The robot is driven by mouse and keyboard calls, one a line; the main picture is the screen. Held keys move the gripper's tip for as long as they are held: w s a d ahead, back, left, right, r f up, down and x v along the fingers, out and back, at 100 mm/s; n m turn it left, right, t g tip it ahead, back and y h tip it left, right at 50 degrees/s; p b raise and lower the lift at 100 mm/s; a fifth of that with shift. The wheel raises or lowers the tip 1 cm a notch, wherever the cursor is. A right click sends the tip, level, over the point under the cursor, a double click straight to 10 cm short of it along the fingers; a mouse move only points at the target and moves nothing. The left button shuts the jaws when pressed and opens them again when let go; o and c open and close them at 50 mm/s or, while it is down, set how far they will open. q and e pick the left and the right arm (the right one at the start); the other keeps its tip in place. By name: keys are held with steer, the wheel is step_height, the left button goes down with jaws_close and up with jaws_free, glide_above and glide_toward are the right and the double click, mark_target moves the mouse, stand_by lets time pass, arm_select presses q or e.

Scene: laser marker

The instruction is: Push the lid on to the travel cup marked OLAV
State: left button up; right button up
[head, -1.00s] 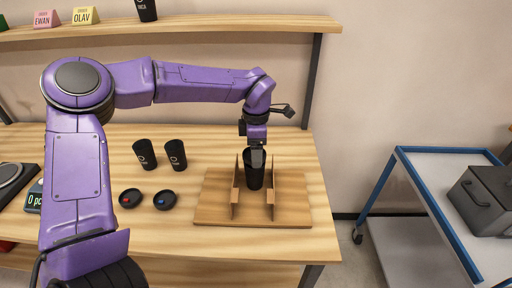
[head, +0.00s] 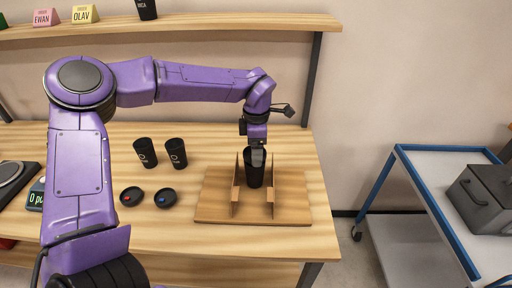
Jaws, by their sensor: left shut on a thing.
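My left gripper (head: 257,157) is shut at the rim of a black travel cup (head: 254,175), which stands upright between the two upright plates of a wooden holder (head: 210,208). No name shows on this cup from here. Two more black cups, a left one (head: 145,153) and a right one (head: 176,153), stand open on the table with small pale marks too small to read. Two black lids lie in front of them, one with a red spot (head: 131,197) and one with a blue spot (head: 165,198). My right gripper is out of view.
A shelf (head: 200,27) above holds a pink EWAN sign (head: 46,17), a yellow OLAV sign (head: 84,14) and another black cup (head: 147,8). A blue-edged cart (head: 410,190) with a grey box (head: 487,198) stands right.

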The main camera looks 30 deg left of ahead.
arm_select(q)
steer(key=shift+f+p, duration=0.15)
steer(key=shift+p, duration=0.45)
stand_by(0.9)
steer(key=o, duration=1.1)
steer(key=shift+c, duration=0.2)
step_height(320, 180, up, 7)
steer(key=p, duration=0.7)
